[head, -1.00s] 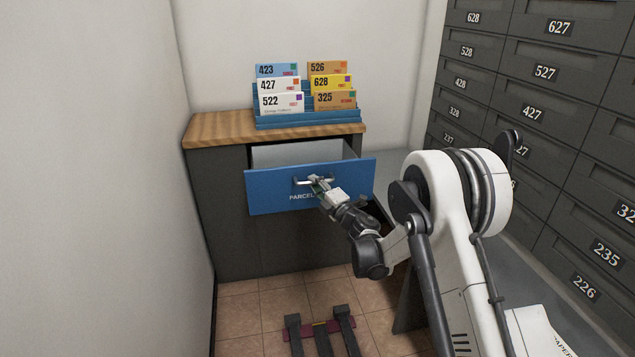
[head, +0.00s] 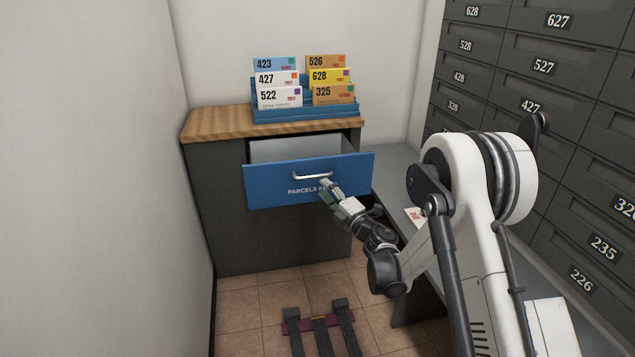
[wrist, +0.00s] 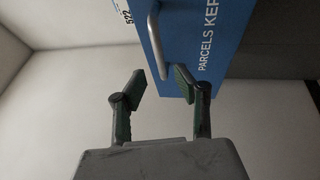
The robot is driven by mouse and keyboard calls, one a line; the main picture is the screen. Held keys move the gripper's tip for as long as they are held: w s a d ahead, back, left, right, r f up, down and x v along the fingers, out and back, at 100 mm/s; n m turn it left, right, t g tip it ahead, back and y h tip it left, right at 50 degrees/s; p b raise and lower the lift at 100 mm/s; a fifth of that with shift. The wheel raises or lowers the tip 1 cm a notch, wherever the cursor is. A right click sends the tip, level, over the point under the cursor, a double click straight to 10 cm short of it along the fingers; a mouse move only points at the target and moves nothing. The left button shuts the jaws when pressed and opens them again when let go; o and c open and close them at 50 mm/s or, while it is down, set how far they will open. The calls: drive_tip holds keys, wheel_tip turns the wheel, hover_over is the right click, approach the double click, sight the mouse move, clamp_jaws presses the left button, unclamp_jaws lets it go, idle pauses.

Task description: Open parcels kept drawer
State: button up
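The parcels kept drawer (head: 270,187) has a blue front and stands pulled out of the grey cabinet, with its pale inside showing behind the front. Its silver bar handle (head: 312,175) is bare in the head view. My gripper (head: 328,190) is in front of the drawer, just below and right of the handle. In the wrist view my gripper (wrist: 155,85) has its two green-padded fingers spread apart with nothing between them. The handle (wrist: 156,42) lies beyond the fingertips there, and the blue drawer front (wrist: 190,25) shows part of its label.
A blue rack (head: 300,115) of numbered parcels stands on the wooden cabinet top (head: 215,124). A wall of numbered dark mailboxes (head: 560,110) rises at the right, with a grey bench (head: 385,162) below. A white wall is close at the left.

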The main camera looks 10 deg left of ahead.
drive_tip(key=v, duration=0.4)
drive_tip(key=shift+s+d, duration=0.25)
drive_tip(key=shift+d, duration=0.05)
